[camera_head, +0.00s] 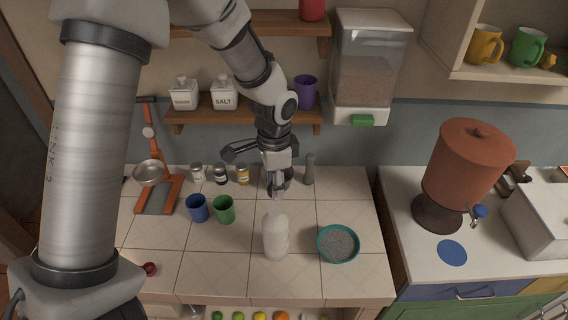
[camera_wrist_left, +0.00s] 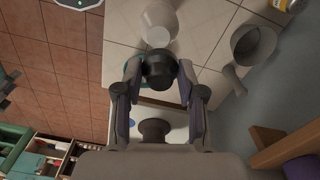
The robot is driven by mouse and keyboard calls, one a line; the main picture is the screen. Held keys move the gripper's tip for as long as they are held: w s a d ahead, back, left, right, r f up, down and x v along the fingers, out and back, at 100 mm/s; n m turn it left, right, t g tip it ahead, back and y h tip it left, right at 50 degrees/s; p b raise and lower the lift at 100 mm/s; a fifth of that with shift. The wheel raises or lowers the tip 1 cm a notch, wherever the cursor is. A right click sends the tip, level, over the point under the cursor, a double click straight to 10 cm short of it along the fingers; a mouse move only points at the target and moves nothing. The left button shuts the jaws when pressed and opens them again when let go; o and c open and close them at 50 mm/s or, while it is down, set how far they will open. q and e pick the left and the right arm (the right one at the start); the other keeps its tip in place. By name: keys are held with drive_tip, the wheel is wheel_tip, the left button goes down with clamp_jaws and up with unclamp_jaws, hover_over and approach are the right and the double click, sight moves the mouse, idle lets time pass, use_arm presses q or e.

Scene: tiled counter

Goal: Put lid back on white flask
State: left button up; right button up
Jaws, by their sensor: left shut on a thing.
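The white flask (camera_head: 275,238) stands upright on the tiled counter. My left gripper (camera_head: 278,192) is just above and behind its top in the head view, with its fingers pointing down. In the left wrist view the gripper (camera_wrist_left: 158,82) is shut on a dark round lid (camera_wrist_left: 158,68), held between the fingertips. The pale flask (camera_wrist_left: 159,22) shows beyond the lid there. I cannot tell whether lid and flask touch. In the head view the lid is hard to make out at the fingers. My right gripper is not in view.
A teal bowl of grey grains (camera_head: 338,243) stands right of the flask. Blue (camera_head: 197,208) and green (camera_head: 224,209) cups stand left. Small jars (camera_head: 220,174) and a grey pestle-like item (camera_head: 309,170) are behind. The front counter is mostly clear.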

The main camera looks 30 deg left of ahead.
sight(275, 210)
use_arm(q)
drive_tip(key=shift+s+f+b, duration=0.3)
drive_tip(key=shift+f+b, duration=0.15)
drive_tip(key=shift+f, duration=0.05)
drive_tip(key=shift+s+f+b, duration=0.25)
drive_tip(key=shift+f+b, duration=0.2)
drive_tip(key=f+b, duration=0.2)
drive_tip(key=f, duration=0.1)
drive_tip(key=shift+w+a, duration=0.1)
drive_tip(key=shift+w, duration=0.3)
drive_tip(key=shift+f+b, duration=0.35)
drive_tip(key=shift+f, duration=0.15)
drive_tip(key=shift+s, duration=0.25)
drive_tip(key=shift+w, duration=0.15)
drive_tip(key=shift+r+p, duration=0.1)
drive_tip(key=shift+p, duration=0.2)
drive_tip(key=shift+p, duration=0.3)
drive_tip(key=shift+f, duration=0.25)
drive_tip(key=shift+p, duration=0.4)
